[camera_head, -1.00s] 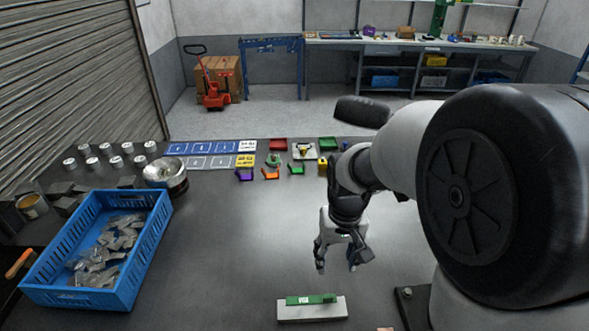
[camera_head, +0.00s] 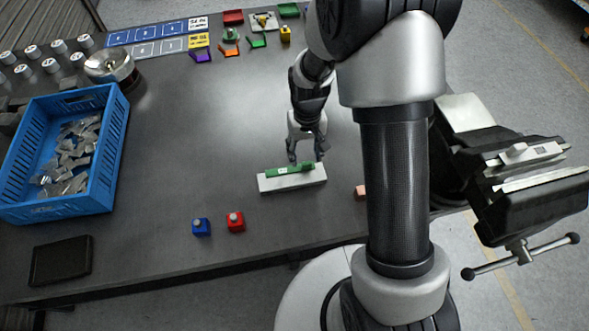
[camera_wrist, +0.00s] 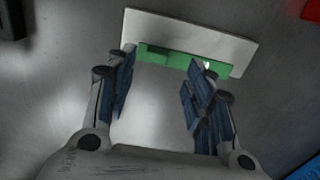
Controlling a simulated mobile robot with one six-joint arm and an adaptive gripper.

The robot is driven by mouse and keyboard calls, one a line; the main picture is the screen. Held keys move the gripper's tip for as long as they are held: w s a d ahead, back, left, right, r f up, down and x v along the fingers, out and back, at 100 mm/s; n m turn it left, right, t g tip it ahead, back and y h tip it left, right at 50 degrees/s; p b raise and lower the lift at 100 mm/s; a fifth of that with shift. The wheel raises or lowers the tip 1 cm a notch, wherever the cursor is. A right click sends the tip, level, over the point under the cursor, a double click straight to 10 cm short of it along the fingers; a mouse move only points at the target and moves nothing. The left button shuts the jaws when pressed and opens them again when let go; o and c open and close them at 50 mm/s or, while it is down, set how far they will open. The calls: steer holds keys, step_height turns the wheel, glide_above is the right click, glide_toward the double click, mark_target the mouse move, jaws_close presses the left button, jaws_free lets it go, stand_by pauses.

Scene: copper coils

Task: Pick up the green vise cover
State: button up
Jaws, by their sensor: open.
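The green vise cover (camera_head: 290,169) is a long green strip with a small white label. It lies along a pale grey block (camera_head: 292,183) on the dark table, right of the middle. My gripper (camera_head: 307,155) hangs pointing down just behind the cover, near its right part. In the wrist view my gripper (camera_wrist: 158,95) is open, with blue-padded fingers apart and nothing between them. There the green cover (camera_wrist: 182,60) lies just beyond the fingertips, along the near edge of the pale block (camera_wrist: 195,35). The fingertips overlap the cover's ends in the picture; I cannot tell whether they touch it.
A blue crate (camera_head: 118,135) of metal pieces stands at the left. A blue button box (camera_head: 201,227) and a red one (camera_head: 236,221) sit near the front edge. A black vise (camera_head: 530,190) is at the right. Small coloured parts lie at the back; the table's middle is clear.

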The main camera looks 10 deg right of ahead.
steer(key=f, duration=0.2)
steer(key=f+b, duration=0.2)
steer(key=f, duration=0.1)
steer(key=shift+w+d+f, duration=0.2)
steer(key=shift+d+f, duration=0.05)
steer(key=shift+f, duration=0.05)
steer(key=shift+r, duration=0.1)
steer(key=shift+c, duration=0.2)
steer(key=c, duration=1.1)
step_height(320, 180, up, 20)
steer(key=p, duration=0.6)
